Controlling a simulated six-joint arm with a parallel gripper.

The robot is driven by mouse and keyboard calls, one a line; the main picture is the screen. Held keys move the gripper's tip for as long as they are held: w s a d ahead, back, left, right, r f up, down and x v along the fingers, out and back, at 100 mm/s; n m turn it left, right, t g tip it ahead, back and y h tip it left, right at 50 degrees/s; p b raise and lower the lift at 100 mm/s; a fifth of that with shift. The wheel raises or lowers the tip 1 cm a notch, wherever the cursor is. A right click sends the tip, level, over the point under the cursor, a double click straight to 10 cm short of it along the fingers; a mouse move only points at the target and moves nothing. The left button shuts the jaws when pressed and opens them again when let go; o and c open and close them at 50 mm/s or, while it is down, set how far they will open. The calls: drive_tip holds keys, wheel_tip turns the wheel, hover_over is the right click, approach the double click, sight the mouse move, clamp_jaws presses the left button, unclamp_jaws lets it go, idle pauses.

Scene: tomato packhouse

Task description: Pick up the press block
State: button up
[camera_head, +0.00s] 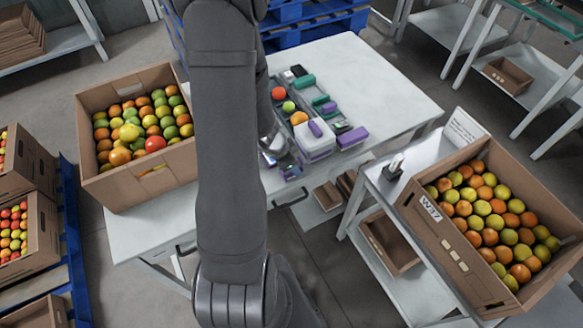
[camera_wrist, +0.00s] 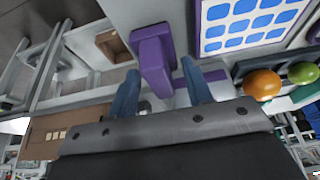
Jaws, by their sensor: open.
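A purple block (camera_wrist: 153,58) stands out in the wrist view, just beyond and between my fingertips. I take it as the press block, though no label shows. A gap from fingers to block cannot be judged. In the head view my gripper (camera_head: 275,152) is partly hidden by my arm, over the table's front part. Several purple pieces show there, one (camera_head: 353,137) right of a white box (camera_head: 315,143); I cannot tell which matches the wrist view's block.
A purple-edged panel with blue squares (camera_wrist: 250,25) is close by in the wrist view. An orange tomato (camera_wrist: 262,83) and a green one (camera_wrist: 302,72) lie right of my gripper. Full cartons stand left (camera_head: 165,180) and right (camera_head: 460,262). The white table's right part (camera_head: 390,90) is clear.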

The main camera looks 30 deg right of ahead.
drive_tip(key=shift+f, duration=0.1)
drive_tip(key=c, duration=0.7)
drive_tip(key=shift+d+r, duration=0.1)
drive_tip(key=shift+r, duration=0.6)
wheel_tip(320, 180, up, 2)
drive_tip(key=shift+r, duration=0.2)
drive_tip(key=s+d+r, duration=0.4)
drive_tip(key=s+r, duration=0.3)
drive_tip(key=s, duration=0.4)
drive_tip(key=shift+r, duration=0.1)
